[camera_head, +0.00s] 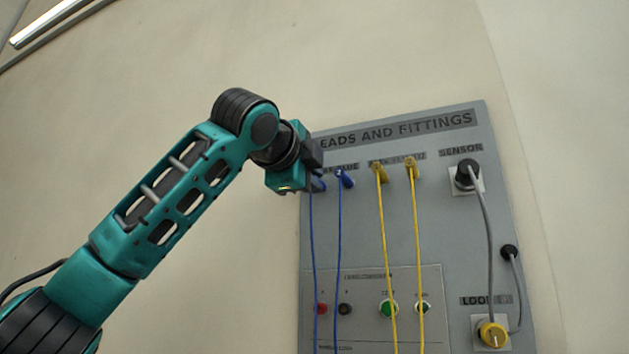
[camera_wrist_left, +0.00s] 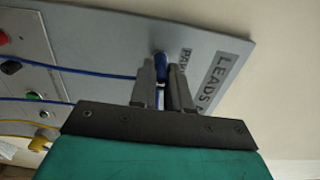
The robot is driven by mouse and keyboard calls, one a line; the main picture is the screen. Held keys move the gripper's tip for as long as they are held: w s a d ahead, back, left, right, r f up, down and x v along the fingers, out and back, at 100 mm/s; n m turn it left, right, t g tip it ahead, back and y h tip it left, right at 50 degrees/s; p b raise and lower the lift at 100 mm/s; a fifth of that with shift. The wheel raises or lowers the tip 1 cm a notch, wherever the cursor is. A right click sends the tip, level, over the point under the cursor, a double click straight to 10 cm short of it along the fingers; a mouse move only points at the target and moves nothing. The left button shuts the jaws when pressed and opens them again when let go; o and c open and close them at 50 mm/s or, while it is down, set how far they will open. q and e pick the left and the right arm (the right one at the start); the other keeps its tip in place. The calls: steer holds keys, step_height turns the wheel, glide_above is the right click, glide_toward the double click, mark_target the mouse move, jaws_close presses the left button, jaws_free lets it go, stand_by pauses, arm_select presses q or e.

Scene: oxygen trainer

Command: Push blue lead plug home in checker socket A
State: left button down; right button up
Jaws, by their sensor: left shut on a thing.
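A blue lead plug (camera_head: 318,185) sits at the upper left of the grey "LEADS AND FITTINGS" board, its blue lead hanging down. My left gripper (camera_head: 314,168) is at this plug. In the left wrist view the blue plug (camera_wrist_left: 160,66) shows between the two fingers of my left gripper (camera_wrist_left: 163,80), which are shut on it. A second blue plug (camera_head: 345,179) is just to the right. The checker panel (camera_head: 360,279) is lower on the board, with a red socket (camera_head: 320,309) and a black socket (camera_head: 345,309); I cannot read which is A. My right gripper is not in view.
Two yellow plugs (camera_head: 411,168) with hanging leads are right of the blue ones. A black sensor connector (camera_head: 467,174) with a grey cable is at the right, above a yellow-ringed fitting (camera_head: 493,335). Blue and yellow leads hang across the checker panel. The wall left of the board is clear.

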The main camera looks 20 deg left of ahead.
arm_select(q)
steer(key=shift+s+d+b, duration=0.1)
steer(key=shift+s+b, duration=0.75)
steer(key=shift+s, duration=1.7)
steer(key=shift+f, duration=0.1)
